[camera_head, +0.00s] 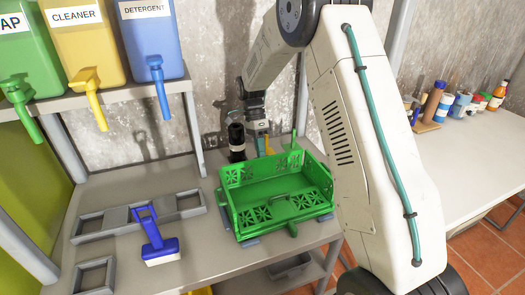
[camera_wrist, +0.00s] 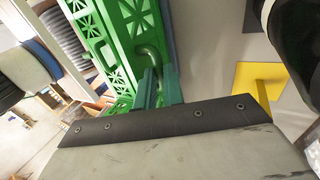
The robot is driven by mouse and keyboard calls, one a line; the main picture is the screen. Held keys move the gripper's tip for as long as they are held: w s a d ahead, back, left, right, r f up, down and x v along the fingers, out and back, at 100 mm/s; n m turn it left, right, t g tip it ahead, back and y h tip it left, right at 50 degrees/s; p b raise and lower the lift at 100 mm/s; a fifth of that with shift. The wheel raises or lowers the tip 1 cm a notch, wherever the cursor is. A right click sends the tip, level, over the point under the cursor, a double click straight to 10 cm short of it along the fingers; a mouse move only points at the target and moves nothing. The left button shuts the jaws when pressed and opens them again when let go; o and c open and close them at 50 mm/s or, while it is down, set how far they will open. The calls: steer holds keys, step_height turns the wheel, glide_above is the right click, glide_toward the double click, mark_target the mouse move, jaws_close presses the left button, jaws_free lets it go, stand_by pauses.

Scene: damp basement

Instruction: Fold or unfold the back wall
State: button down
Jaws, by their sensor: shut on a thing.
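The green crate (camera_head: 282,208) stands on the grey table with its lattice walls showing. Its back wall (camera_head: 240,175) is on the far side and looks raised; its exact angle is hard to tell. My gripper (camera_head: 262,147) is behind the crate, at the back wall, partly hidden by the crate. In the wrist view my gripper's teal fingers (camera_wrist: 159,90) are close together at a curved green piece (camera_wrist: 148,55) on the crate wall (camera_wrist: 128,20). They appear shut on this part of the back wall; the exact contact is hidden.
Dispensers (camera_head: 90,45) stand on the shelf above. Jars and bottles (camera_head: 462,104) line the right table.

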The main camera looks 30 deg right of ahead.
steer(key=shift+d+f, duration=0.1)
steer(key=shift+f, duration=0.05)
stand_by(0.4)
steer(key=c, duration=1.5)
jaws_free()
steer(key=shift+w, duration=0.1)
steer(key=v, duration=0.8)
